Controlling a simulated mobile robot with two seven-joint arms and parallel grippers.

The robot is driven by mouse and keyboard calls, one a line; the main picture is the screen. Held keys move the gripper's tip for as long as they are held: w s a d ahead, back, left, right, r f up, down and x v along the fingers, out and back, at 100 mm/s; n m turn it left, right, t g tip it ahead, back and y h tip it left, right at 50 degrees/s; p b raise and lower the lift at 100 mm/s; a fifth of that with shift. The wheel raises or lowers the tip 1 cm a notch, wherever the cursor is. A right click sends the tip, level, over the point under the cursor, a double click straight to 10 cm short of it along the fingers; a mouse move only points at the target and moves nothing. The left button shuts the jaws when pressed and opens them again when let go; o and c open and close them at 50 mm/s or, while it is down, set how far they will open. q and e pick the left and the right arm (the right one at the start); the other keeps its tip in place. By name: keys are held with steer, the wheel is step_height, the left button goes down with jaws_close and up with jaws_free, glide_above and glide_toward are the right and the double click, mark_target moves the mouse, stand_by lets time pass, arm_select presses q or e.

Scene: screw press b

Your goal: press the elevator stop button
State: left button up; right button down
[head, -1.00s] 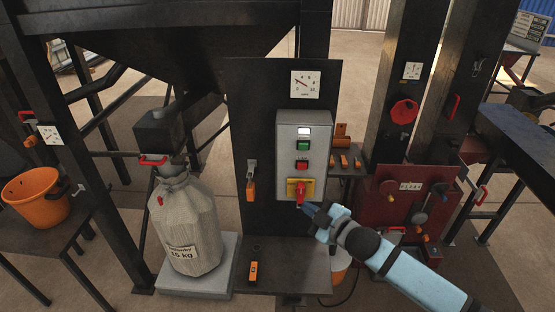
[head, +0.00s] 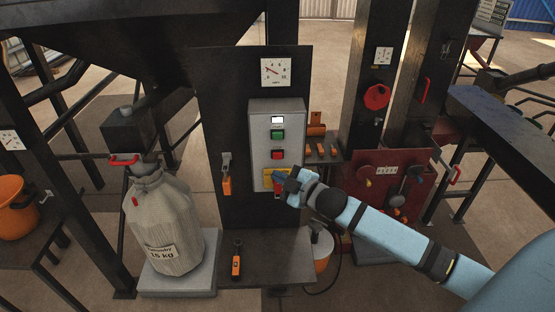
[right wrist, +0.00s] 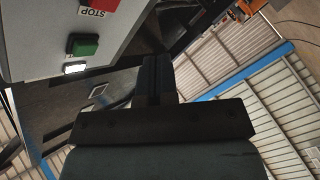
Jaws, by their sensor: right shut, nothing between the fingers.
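A grey control box (head: 257,128) is mounted on a dark upright panel. It carries a white lit lamp (head: 278,119), a green button (head: 277,134) and a red button (head: 277,155). A yellow plate (head: 268,174) with a red switch sits below them, partly hidden by my right gripper (head: 281,184). That gripper is shut and empty, in front of the box's lower part, below the red button; contact cannot be told. In the right wrist view, the gripper (right wrist: 157,75) points along the box face, where a STOP label (right wrist: 94,12), the green button (right wrist: 84,46) and part of a red button show. My left gripper is out of view.
A dial gauge (head: 276,72) is above the box. An orange-handled lever (head: 226,183) hangs left of it, and a filled sack (head: 166,228) stands further left. A dark shelf (head: 265,255) with an orange tool juts out below. A red panel (head: 385,170) stands to the right.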

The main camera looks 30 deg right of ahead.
mark_target(278, 157)
steer(key=w+d, duration=0.1)
steer(key=w, duration=0.2)
steer(key=w+d, duration=0.1)
steer(key=shift+w+d, duration=0.15)
steer(key=shift+d, duration=0.2)
stand_by(0.4)
stand_by(0.7)
stand_by(0.7)
steer(key=shift+w, duration=0.1)
steer(key=shift+w+d, duration=0.25)
